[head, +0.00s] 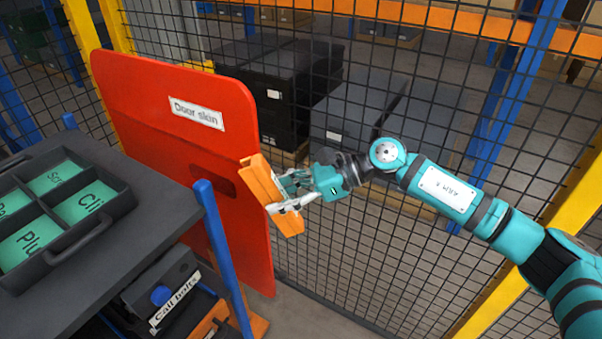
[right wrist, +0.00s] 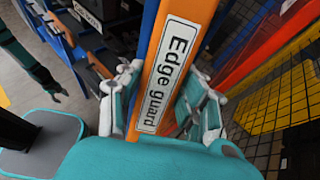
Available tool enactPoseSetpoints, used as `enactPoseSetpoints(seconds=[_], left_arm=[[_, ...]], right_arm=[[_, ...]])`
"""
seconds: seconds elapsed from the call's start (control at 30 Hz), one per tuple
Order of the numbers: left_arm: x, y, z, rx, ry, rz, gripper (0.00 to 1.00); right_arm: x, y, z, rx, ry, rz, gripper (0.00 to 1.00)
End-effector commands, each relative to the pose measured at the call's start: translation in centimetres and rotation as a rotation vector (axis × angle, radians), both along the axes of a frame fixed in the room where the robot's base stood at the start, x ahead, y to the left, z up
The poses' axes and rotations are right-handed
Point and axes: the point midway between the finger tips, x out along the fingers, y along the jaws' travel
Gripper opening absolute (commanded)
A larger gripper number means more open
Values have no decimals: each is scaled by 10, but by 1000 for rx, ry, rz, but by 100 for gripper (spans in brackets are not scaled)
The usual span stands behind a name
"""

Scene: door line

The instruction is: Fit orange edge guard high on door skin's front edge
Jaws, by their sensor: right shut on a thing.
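The orange edge guard (head: 262,182) is a long bar, tilted in the head view. My right gripper (head: 281,197) is shut on it near its middle. In the right wrist view the guard (right wrist: 168,75) lies between the two fingers, its "Edge guard" label facing the camera. The red door skin (head: 160,110) stands upright, with a "Door skin" label near its top. The guard overlaps the door skin's right edge in the head view, partway down; I cannot tell whether they touch. A dark teal arm end, seemingly my left gripper (right wrist: 54,88), shows small in the wrist view.
A dark cart (head: 150,215) with a blue post (head: 222,250) stands at the left, bearing a tray of labelled compartments (head: 125,190). A "Call bolts" bin (head: 160,290) is below. Wire mesh fencing (head: 340,215) runs behind the door skin, with dark crates beyond it.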

Motion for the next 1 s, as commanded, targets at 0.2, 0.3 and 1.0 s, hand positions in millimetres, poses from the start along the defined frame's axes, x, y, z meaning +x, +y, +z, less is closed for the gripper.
enactPoseSetpoints(seconds=[0.2,0.3,1.0], left_arm=[[0,0,20,0,0,0,40],[0,0,25,0,0,-1,40],[0,0,35,0,-1,-1,40]], right_arm=[[19,-15,9,249,-44,-380,0],[29,-29,10,328,-85,-508,0],[65,-9,8,382,-133,-602,0]])
